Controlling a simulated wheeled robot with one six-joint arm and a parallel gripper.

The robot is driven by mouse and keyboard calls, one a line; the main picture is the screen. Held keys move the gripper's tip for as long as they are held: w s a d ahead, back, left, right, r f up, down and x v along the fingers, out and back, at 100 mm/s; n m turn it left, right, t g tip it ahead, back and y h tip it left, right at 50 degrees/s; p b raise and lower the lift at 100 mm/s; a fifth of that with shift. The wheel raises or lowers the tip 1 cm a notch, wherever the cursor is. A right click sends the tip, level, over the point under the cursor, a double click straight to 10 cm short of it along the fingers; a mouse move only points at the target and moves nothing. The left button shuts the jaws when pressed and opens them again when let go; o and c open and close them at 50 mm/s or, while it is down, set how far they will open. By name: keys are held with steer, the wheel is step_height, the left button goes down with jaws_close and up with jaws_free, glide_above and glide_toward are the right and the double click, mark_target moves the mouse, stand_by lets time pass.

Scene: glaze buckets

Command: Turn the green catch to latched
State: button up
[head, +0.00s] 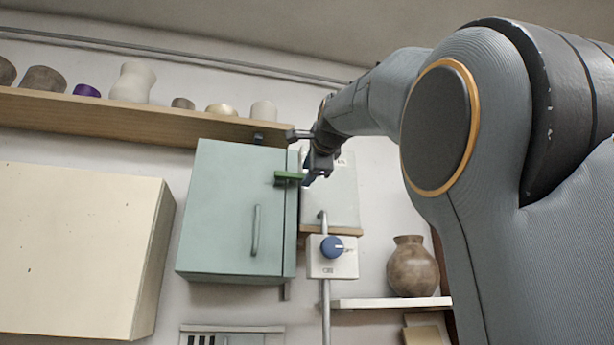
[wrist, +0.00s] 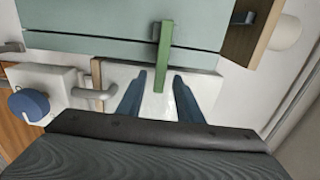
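The green catch (head: 288,177) is a short bar at the upper right edge of the pale teal cabinet (head: 232,215). In the head view it lies roughly level, across the right edge of the door. In the wrist view the green catch (wrist: 164,50) points toward my gripper (wrist: 160,82). My gripper is open, with one blue finger on each side of the bar's free end and a gap showing on both sides. In the head view my gripper (head: 311,178) is just right of the catch, and its fingers are partly hidden.
A white switch box with a blue knob (head: 332,247) is below right of the cabinet. A grey pipe (wrist: 95,94) shows left of my fingers. A wooden shelf (head: 130,119) with pots runs above. A brown vase (head: 412,267) stands on a small shelf at right.

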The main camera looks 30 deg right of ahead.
steer(key=b+v, duration=0.2)
steer(key=v, duration=0.4)
steer(key=shift+s, duration=0.3)
